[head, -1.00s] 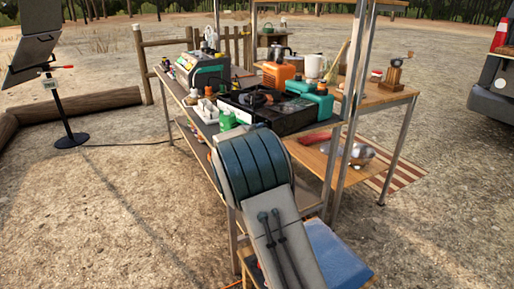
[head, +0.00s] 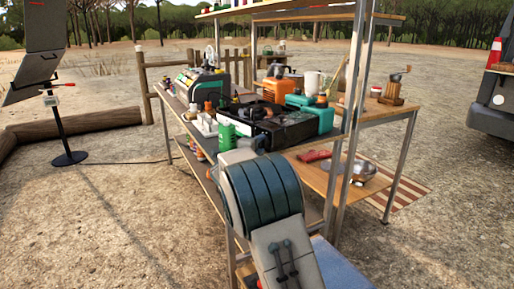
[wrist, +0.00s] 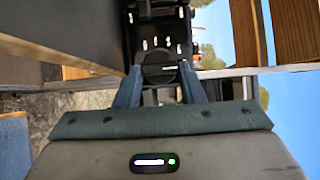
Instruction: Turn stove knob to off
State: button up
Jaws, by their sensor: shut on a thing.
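The stove (head: 292,132) is a black camping stove on the shelf top, in the middle of the head view. In the wrist view its dark body (wrist: 158,30) runs up the centre, with a round dark knob (wrist: 160,73) at its near end. My gripper (wrist: 160,84) has its two blue-grey fingers on either side of the knob, shut on it. The knob's marking is too small to read. In the head view my arm hides most of the stove's near end, and the knob cannot be made out there.
A teal box (head: 322,117) and an orange appliance (head: 278,88) stand beside and behind the stove. A green cylinder (head: 227,136) stands close to its left end. Metal shelf posts (head: 352,110) rise to the right. Open gravel lies to the left.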

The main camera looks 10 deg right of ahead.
jog(key=o, duration=1)
jog(key=shift+d, duration=0.25)
jog(key=shift+a, duration=0.15)
jog(key=p+v, duration=0.2)
jog(key=v, duration=1.2)
jog(key=shift+p, duration=0.3)
jog(key=shift+w, duration=0.1)
jog(key=s+r+n+g+y+p, duration=0.1)
jog(key=s+r+n+y+p, duration=0.2)
jog(key=r+n+y+p, duration=0.4)
jog(key=s+r+n+y+p, duration=0.4)
jog(key=r+n+p, duration=0.2)
jog(key=r+p, duration=0.25)
jog(key=s+d+r+n+g+p, duration=0.2)
jog(key=s+n+g+p, duration=0.1)
jog(key=s, duration=0.6)
jog(key=s+d+r+n+g+p, duration=0.3)
jog(key=s+p, duration=0.4)
jog(key=s, duration=0.3)
jog(key=s+d+r+n+g+p, duration=0.2)
jog(key=s+n+g+p, duration=0.2)
jog(key=s, duration=0.6)
jog(key=shift+d+r+n+g+p, duration=0.15)
jog(key=shift+r+n+p, duration=0.05)
jog(key=shift+n+p, duration=0.3)
jog(key=shift+d+r+n+g+p, duration=0.1)
jog(key=shift+r+n+g+p, duration=0.1)
jog(key=shift+n+p, duration=0.3)
